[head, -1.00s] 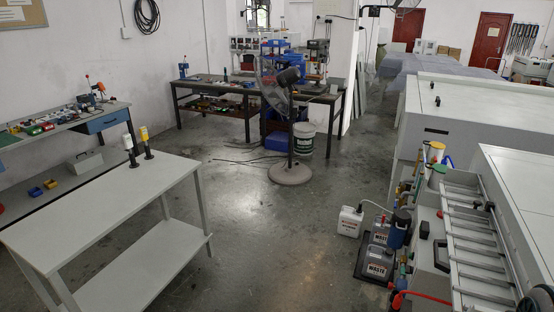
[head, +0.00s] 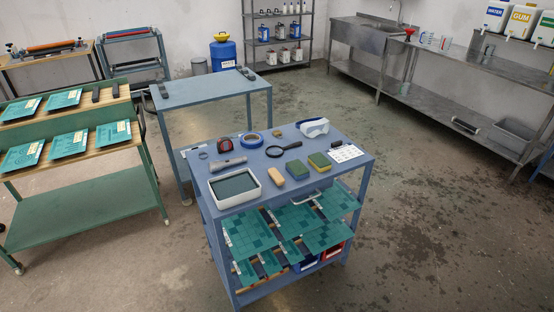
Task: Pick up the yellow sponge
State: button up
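Two block sponges lie side by side on the top of a blue cart (head: 225,155) in the head view. The left sponge (head: 297,168) has a dark green top and yellow sides. The right sponge (head: 319,161) also shows yellow and green, but it is too small to tell its layers well. A tan-orange rounded block (head: 270,172) lies to their left; I cannot tell whether it is a sponge or a brush. My gripper is not in view.
A white tray (head: 211,194), a magnifier (head: 292,146), blue tape (head: 243,142), goggles (head: 313,128) and a white card (head: 346,153) share the cart top. Green plates (head: 250,234) fill its lower shelf. A grey-blue table (head: 210,91) stands behind. Floor (head: 440,220) to the right is clear.

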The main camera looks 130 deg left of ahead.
aim_at(319, 161)
jog(key=u, duration=4.05)
